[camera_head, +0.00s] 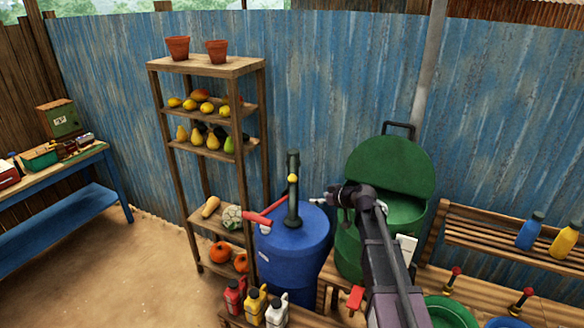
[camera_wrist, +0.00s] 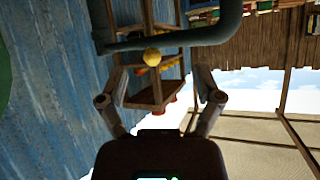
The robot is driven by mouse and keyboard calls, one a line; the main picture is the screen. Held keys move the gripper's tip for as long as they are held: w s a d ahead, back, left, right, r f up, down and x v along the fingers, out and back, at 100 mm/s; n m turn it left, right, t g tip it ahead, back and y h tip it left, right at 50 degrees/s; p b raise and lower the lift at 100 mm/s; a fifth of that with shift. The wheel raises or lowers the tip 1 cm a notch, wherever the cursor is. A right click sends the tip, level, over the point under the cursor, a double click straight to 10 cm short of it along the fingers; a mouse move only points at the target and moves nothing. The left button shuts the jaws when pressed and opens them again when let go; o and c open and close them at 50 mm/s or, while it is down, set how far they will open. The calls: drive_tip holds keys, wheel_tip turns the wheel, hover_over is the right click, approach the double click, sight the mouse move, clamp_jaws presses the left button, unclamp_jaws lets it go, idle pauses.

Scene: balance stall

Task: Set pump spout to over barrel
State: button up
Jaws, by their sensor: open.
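A dark green hand pump (camera_head: 293,205) stands upright on top of a blue barrel (camera_head: 290,265). It has a yellow ball (camera_head: 292,179) partway up and a red bar (camera_head: 265,216) reaching out low on its left. Which part is the spout, I cannot tell for sure. My gripper (camera_head: 322,198) is open and empty, just right of the pump and apart from it. In the wrist view my open fingers (camera_wrist: 160,84) point toward the yellow ball (camera_wrist: 152,56) and the dark green pipe (camera_wrist: 175,40), which lie beyond the fingertips.
A green drum (camera_head: 350,248) with a raised lid stands right of the barrel, behind my arm. A wooden shelf (camera_head: 205,66) with produce and pots stands to the left. Several small bottles (camera_head: 255,305) stand in front. The ground at left is clear.

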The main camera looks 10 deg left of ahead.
drive_tip(key=t+y+p, duration=0.1)
approach(295, 179)
drive_tip(key=s+d, duration=0.1)
drive_tip(key=shift+s+d+r+n, duration=0.1)
drive_tip(key=shift+d+r+n, duration=0.2)
drive_tip(key=shift+r, duration=0.15)
drive_tip(key=shift+a, duration=0.1)
drive_tip(key=b+x, duration=0.5)
drive_tip(key=x, duration=0.8)
drive_tip(key=shift+w+a+f, duration=0.15)
drive_tip(key=shift+w, duration=0.25)
